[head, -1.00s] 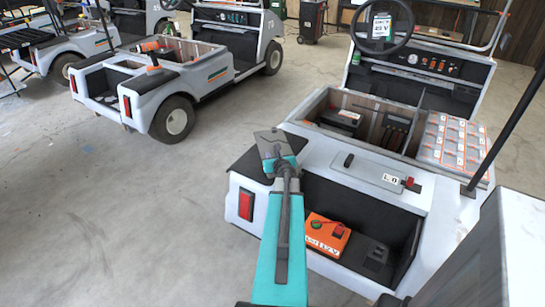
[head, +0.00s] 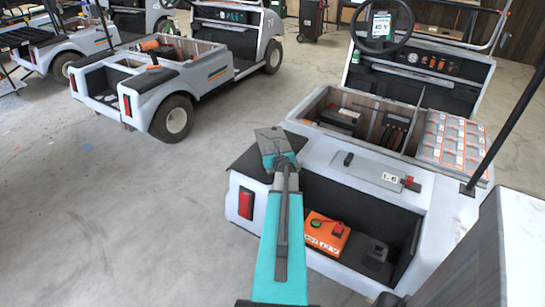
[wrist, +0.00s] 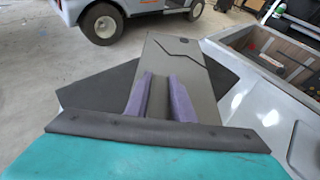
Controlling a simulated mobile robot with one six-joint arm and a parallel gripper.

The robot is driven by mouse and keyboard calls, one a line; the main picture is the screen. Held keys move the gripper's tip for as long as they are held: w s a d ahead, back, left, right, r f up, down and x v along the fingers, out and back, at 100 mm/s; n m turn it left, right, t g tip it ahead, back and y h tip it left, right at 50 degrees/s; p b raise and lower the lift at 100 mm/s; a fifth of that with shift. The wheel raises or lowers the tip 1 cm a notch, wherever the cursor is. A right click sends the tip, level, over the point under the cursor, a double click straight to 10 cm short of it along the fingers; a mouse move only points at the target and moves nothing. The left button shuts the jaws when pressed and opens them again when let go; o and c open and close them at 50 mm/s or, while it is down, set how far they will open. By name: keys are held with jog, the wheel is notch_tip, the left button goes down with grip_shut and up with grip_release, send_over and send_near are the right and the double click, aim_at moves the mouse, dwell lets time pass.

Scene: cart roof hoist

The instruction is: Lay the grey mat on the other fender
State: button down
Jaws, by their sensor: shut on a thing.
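The dark grey mat (head: 246,163) is at the left rear fender of the near cart and overlies its top. In the wrist view the mat (wrist: 88,90) sticks out on both sides of my gripper, turned at an angle to it. My gripper (head: 272,141) is shut on the mat, with its broad grey upper jaw (wrist: 170,60) across the middle. This jaw hides the middle of the mat, and the lower jaw is out of sight. I cannot tell whether the mat touches the fender. The right rear fender (head: 432,203) shows a bare pale top.
A switch panel (head: 370,172) lies on the deck between the fenders. Below it, an orange battery box (head: 326,236) stands in the open bay. Beyond the deck, an open compartment holds batteries (head: 453,140). A dark post (head: 510,120) rises at the right. Another cart (head: 190,85) stands behind left.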

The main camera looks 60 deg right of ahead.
jog(key=shift+f, duration=1.2)
jog(key=shift+f+b, duration=0.15)
jog(key=shift+b, duration=0.15)
jog(key=c, duration=1.5)
grip_release()
jog(key=shift+c, duration=0.2)
jog(key=shift+r, duration=0.2)
jog(key=v, duration=1.2)
jog(key=shift+b, duration=0.3)
jog(key=shift+w+f, duration=0.1)
